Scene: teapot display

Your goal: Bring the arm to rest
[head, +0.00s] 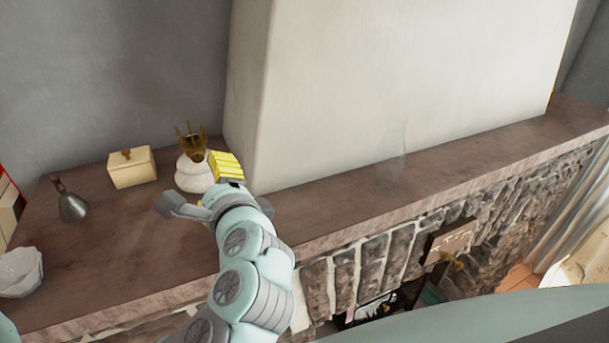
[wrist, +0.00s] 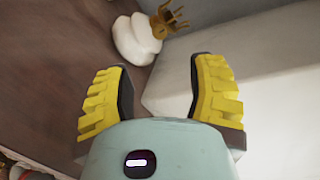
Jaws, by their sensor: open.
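My gripper (wrist: 160,100) shows in the wrist view with its two yellow ridged fingers spread wide and nothing between them. In the head view my gripper (head: 218,170) is at the end of my pale green arm, over the stone mantel shelf (head: 330,215). It is close to a white rounded vessel (head: 192,174) with a gold crown-like piece (head: 190,141) on top. In the wrist view the same white vessel (wrist: 135,40) lies beyond the fingertips, apart from them. I cannot tell the exact gap in the head view.
A cream box (head: 132,167), a dark metal flask (head: 71,205) and a white bowl (head: 20,272) stand on the left of the shelf. A clear glass piece (head: 396,150) stands by the white chimney wall (head: 400,70). The right stretch of shelf is bare.

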